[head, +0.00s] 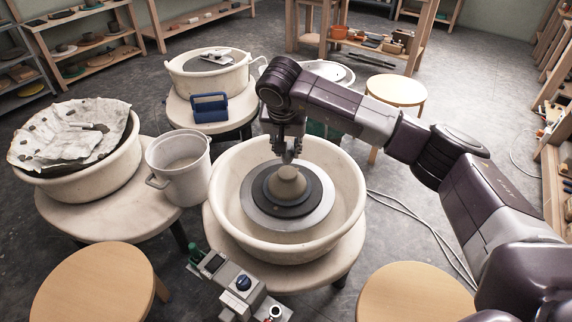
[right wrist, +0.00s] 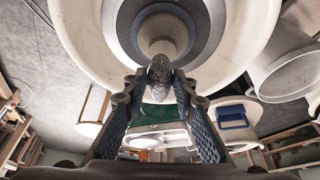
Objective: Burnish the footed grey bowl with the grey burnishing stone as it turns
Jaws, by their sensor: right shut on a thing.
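The footed grey bowl (head: 288,183) sits in the middle of the dark round bat (head: 288,208) on the wheel. It looks dome-shaped and narrower at the top, and also shows in the right wrist view (right wrist: 163,32). My right gripper (head: 288,153) is above the bowl's far side, fingers pointing down. It is shut on the grey burnishing stone (right wrist: 160,76), a speckled lump between the fingertips in the right wrist view. The stone's tip is close to the bowl there; I cannot tell whether they touch. My left gripper is not in view.
A cream splash pan (head: 222,207) surrounds the wheel. A white bucket (head: 180,165) stands left of it. A blue tool caddy (head: 210,108) stands behind, beside a second wheel's basin (head: 180,80). Wooden stools (head: 415,298) stand in front and behind.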

